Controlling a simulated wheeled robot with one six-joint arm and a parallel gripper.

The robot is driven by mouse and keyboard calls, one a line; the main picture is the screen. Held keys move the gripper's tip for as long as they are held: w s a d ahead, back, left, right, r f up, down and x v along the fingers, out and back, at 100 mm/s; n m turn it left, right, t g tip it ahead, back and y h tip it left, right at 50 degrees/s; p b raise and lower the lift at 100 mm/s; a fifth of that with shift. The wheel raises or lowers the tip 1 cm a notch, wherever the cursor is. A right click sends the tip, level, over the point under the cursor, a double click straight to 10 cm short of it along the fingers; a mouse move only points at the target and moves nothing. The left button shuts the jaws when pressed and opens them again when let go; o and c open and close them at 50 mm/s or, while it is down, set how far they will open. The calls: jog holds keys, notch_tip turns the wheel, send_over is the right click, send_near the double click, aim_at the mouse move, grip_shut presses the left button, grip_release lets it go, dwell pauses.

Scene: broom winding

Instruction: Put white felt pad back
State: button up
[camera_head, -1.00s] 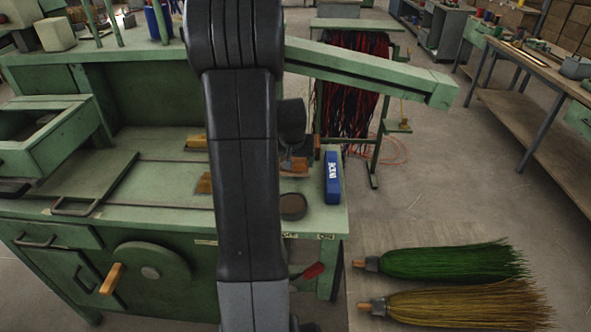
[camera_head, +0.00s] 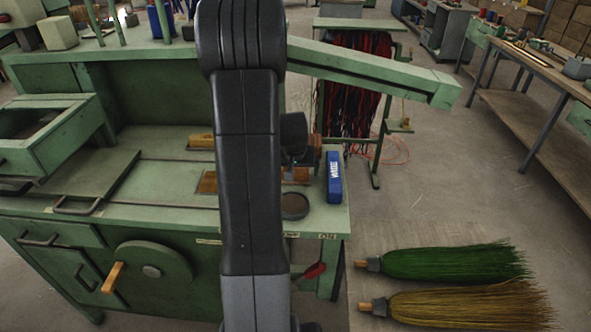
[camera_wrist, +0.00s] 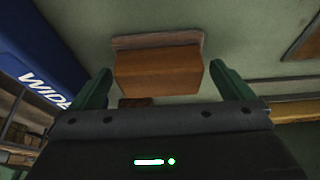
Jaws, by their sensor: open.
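My gripper (camera_wrist: 159,72) is open in the wrist view, one green finger on each side of an orange-brown block (camera_wrist: 158,72). A pale greyish strip (camera_wrist: 158,40) runs along the block's far edge; I cannot tell whether it is the white felt pad. No clearly white pad shows. Gaps show between the fingers and the block, with no clear contact. In the head view, my arm hides most of the gripper, whose dark end (camera_head: 293,130) is above the right part of the green bench (camera_head: 150,208).
A blue lettered box (camera_head: 334,178) stands right of my gripper and shows at left in the wrist view (camera_wrist: 40,60). A dark round disc (camera_head: 294,205) lies near the bench's front edge. A green beam (camera_head: 370,68) crosses behind. Two brooms (camera_head: 450,262) lie on the floor at right.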

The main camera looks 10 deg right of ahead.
jog(key=shift+r, duration=0.45)
jog(key=v, duration=1.1)
